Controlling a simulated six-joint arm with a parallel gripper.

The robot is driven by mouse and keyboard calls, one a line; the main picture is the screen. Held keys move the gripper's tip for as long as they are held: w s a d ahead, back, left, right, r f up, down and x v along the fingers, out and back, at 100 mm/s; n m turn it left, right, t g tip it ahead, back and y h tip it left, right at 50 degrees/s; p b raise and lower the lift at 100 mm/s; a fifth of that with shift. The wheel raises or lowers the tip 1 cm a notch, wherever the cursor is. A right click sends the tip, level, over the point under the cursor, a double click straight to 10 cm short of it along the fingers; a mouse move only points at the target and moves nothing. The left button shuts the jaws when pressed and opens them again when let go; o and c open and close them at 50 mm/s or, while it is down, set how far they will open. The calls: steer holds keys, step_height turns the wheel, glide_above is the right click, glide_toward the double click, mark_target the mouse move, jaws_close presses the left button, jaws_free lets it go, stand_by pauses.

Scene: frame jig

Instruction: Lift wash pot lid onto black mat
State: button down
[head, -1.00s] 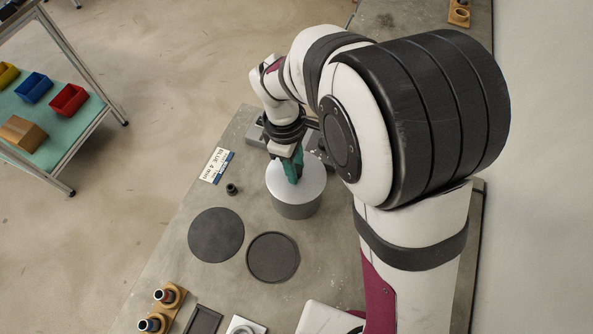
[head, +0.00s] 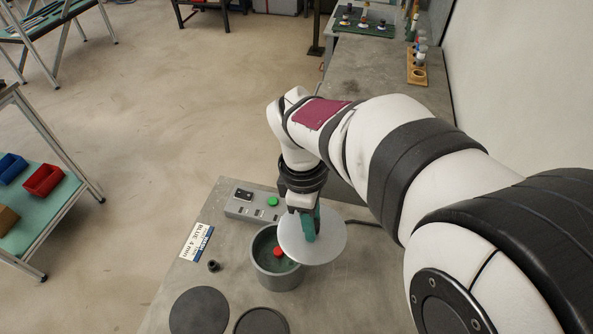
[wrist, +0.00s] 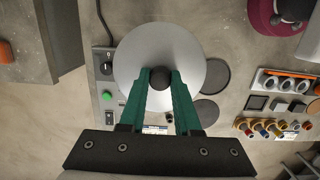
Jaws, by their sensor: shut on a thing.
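The wash pot lid (head: 332,242) is a pale grey disc with a black knob (wrist: 160,79). My gripper (head: 310,224) is shut on that knob between its green fingers and holds the lid above the pot, off to its right. The wash pot (head: 277,279) is a grey cylinder, partly uncovered, with a red item (head: 278,252) inside. The lid hides part of its mouth. The black mat (head: 199,312), a flat dark disc, lies bare in front of the pot; it also shows in the wrist view (wrist: 204,112).
A dark rimmed disc (head: 262,322) lies beside the mat, cut off by the frame. A control box (head: 254,204) with a green button stands behind the pot. A label card (head: 196,242) and a small black part (head: 213,266) lie left of the pot.

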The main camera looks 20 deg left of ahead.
steer(key=d+r, duration=0.1)
steer(key=d, duration=0.2)
steer(key=d+r, duration=0.1)
steer(key=shift+w+d+r, duration=0.25)
steer(key=shift+w+r, duration=0.1)
steer(key=shift+d+r, duration=0.2)
steer(key=shift+r, duration=0.95)
steer(key=s+a+f+n, duration=0.2)
steer(key=a+f+n, duration=0.15)
steer(key=a, duration=0.35)
steer(key=s+a+f+n, duration=0.2)
steer(key=a+f, duration=0.2)
steer(key=a, duration=0.3)
steer(key=shift+s+a+f+n+t+y, duration=0.2)
steer(key=shift+s+a+f+n, duration=0.9)
steer(key=shift+s+a+f, duration=0.95)
steer(key=shift+s+a+f+n+t+y, duration=0.1)
steer(key=shift+s+a+f+n+t, duration=0.1)
steer(key=shift+s+a+f+n, duration=1.35)
steer(key=shift+s+a+f+n+t+y, duration=0.15)
steer(key=shift+s+a+f+n, duration=0.45)
steer(key=shift+s+a+f, duration=1.95)
steer(key=shift+s+d+f, duration=0.25)
steer(key=shift+d+f, duration=0.05)
steer(key=shift+f, duration=0.15)
steer(key=shift+s+d+f, duration=0.25)
steer(key=shift+d+f, duration=0.05)
steer(key=shift+f, duration=0.15)
